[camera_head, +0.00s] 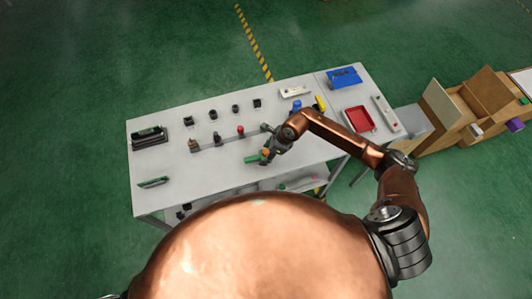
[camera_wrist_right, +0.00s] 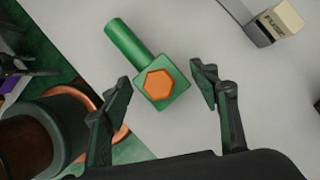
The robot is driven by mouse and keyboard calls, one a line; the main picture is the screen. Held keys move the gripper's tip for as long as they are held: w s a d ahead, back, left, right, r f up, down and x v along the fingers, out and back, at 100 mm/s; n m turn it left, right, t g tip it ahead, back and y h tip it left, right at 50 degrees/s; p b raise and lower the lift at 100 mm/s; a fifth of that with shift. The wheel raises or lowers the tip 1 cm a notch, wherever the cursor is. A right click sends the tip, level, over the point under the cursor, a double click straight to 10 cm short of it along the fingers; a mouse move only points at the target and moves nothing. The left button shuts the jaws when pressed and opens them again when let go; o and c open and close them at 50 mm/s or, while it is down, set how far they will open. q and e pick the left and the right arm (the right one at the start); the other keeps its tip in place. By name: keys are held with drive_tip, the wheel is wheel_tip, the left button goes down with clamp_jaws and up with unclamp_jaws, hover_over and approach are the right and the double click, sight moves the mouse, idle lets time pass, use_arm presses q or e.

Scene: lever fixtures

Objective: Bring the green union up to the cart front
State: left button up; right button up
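The green union (camera_head: 254,158) has a green tube and a square block with an orange hexagonal face. It lies on the white cart top near the front edge, right of the middle. In the right wrist view the union (camera_wrist_right: 135,50) has its block between the fingertips and its tube pointing away. My right gripper (camera_head: 267,154) is at the union. Its fingers (camera_wrist_right: 160,88) are open, with a gap on both sides of the block. Whether they are at the union's height is hard to tell. My left gripper is not in view.
The white cart top (camera_head: 225,175) has clear room at its front. A rail with small levers (camera_head: 240,131) lies behind the union. A red tray (camera_head: 359,119) and blue bin (camera_head: 343,78) are at right. A beige block marked FUSE (camera_wrist_right: 281,21) shows in the wrist view.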

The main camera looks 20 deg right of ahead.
drive_tip(key=shift+o, duration=1)
drive_tip(key=shift+r, duration=0.1)
drive_tip(key=shift+r, duration=0.3)
drive_tip(key=b+v, duration=0.1)
drive_tip(key=v, duration=1)
drive_tip(key=shift+d+r+b, duration=0.2)
drive_tip(key=shift+b, duration=0.1)
